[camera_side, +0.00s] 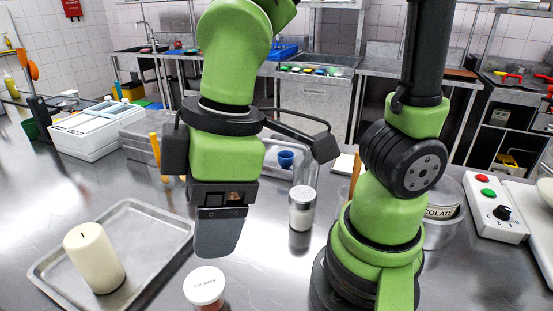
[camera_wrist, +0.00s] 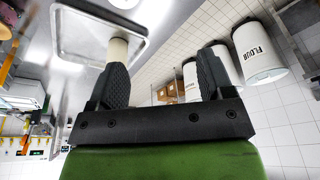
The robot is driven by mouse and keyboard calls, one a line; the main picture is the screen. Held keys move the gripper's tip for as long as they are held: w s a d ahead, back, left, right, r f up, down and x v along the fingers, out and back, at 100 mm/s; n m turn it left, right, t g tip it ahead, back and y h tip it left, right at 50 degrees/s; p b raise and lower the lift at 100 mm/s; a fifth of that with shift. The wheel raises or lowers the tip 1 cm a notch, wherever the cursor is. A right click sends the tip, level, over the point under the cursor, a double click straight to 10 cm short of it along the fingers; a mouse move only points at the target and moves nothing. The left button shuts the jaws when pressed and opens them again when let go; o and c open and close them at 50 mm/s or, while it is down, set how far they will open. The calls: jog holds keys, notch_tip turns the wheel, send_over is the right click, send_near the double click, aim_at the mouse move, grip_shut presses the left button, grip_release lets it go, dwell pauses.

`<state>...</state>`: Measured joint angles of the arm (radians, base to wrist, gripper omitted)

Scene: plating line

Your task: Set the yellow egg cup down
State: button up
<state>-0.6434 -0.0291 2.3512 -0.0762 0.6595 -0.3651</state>
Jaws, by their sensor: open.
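I cannot make out a yellow egg cup in either view. A blue egg cup (camera_side: 286,160) stands at the back, on or beside a pale tray behind my arm. My gripper (camera_side: 217,238) hangs above the steel counter, right of the metal tray (camera_side: 150,225). In the wrist view my gripper (camera_wrist: 160,65) has its two dark fingers wide apart, with nothing held between them. A cream candle (camera_side: 93,258) stands upright on the metal tray. In the wrist view the candle (camera_wrist: 118,50) shows partly behind the left finger.
A white-lidded jar (camera_side: 204,287) stands close in front of my gripper. A shaker (camera_side: 302,207) stands to its right. A white container box (camera_side: 97,130) is at the back left, and a button box (camera_side: 497,208) at the right. Flour canisters (camera_wrist: 260,55) show in the wrist view.

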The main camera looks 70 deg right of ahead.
jog(key=s+d+r+m+t, duration=0.3)
jog(key=d+r+m+t, duration=0.2)
jog(key=d+r+m, duration=0.3)
jog(key=shift+d+r+m, duration=0.2)
jog(key=shift+d+m, duration=1.5)
jog(key=shift+m, duration=0.8)
